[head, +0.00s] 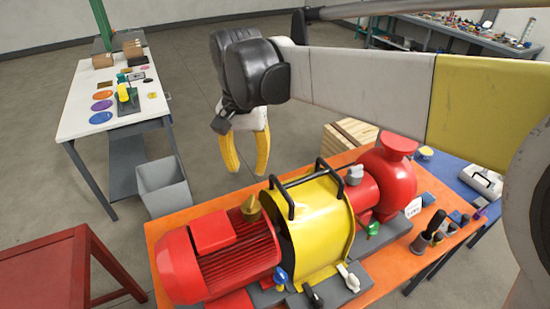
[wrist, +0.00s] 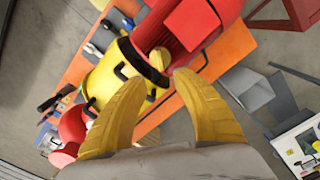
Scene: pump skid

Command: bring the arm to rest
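My gripper (head: 247,156) hangs from the arm with its two yellow fingers pointing down, at the back edge of the orange pump table. In the wrist view its fingers (wrist: 160,92) are spread apart with nothing between them, so it is open and empty. The arm stretches across the upper right of the head view. Below and in front of the gripper is the pump skid: a red motor (head: 215,255), a yellow guard (head: 322,225) with black handles, and a red pump (head: 385,180). The gripper appears apart from them.
A white table (head: 75,110) with coloured discs stands at the left, a grey bin (head: 163,185) beside it. A red table (head: 45,270) is at the front left. A wooden crate (head: 350,135) is behind the orange table (head: 165,230). Open floor lies behind the gripper.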

